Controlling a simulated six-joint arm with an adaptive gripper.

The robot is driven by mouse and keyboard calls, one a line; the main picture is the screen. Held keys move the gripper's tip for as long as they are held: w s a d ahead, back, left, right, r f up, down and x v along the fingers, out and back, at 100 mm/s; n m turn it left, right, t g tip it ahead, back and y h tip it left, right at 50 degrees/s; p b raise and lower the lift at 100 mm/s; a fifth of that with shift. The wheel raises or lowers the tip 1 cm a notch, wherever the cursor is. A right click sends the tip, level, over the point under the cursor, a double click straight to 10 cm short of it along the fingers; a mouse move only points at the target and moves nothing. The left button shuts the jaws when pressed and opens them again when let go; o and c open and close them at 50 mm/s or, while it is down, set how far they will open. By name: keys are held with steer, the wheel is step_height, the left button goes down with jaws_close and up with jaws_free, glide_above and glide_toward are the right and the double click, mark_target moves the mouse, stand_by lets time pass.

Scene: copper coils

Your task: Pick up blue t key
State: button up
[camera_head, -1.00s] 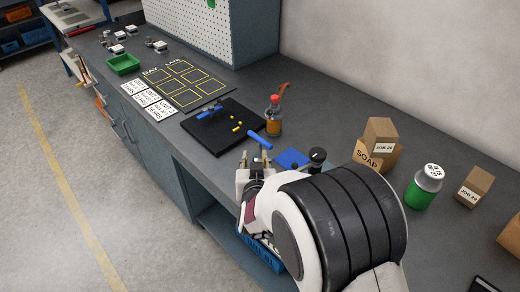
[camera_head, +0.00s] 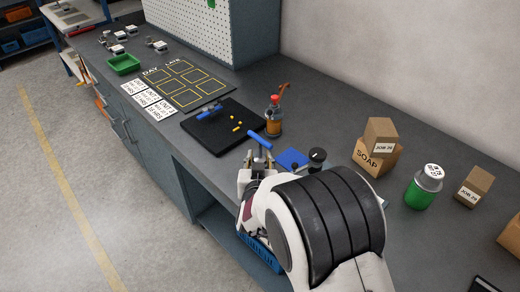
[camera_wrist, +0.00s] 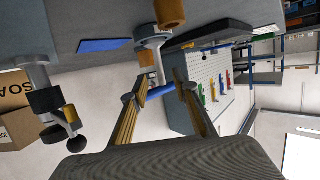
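The blue T key shows as a blue bar (camera_head: 261,140) near the right corner of the black tray. In the wrist view the blue bar (camera_wrist: 161,91) lies across the gap between my fingertips, close to a silver shaft. I cannot tell whether the fingers touch it. My gripper (camera_head: 259,160) is just in front of the bar, toward the bench's front edge. In the wrist view the gripper (camera_wrist: 161,92) has its two fingers apart. The lower part of the key is hidden in the head view.
A black tray (camera_head: 208,142) with small yellow pieces lies beyond the gripper. An amber bottle (camera_head: 273,123) stands right behind the key. A blue flat piece (camera_head: 291,158) and a black knob (camera_head: 317,155) are to the right. Boxes (camera_head: 376,158) stand farther right.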

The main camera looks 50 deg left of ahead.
mark_target(260, 149)
steer(key=shift+w+a+f, duration=0.15)
steer(key=shift+w+a, duration=0.2)
steer(key=shift+w+a, duration=0.1)
steer(key=shift+x, duration=2.45)
jaws_close()
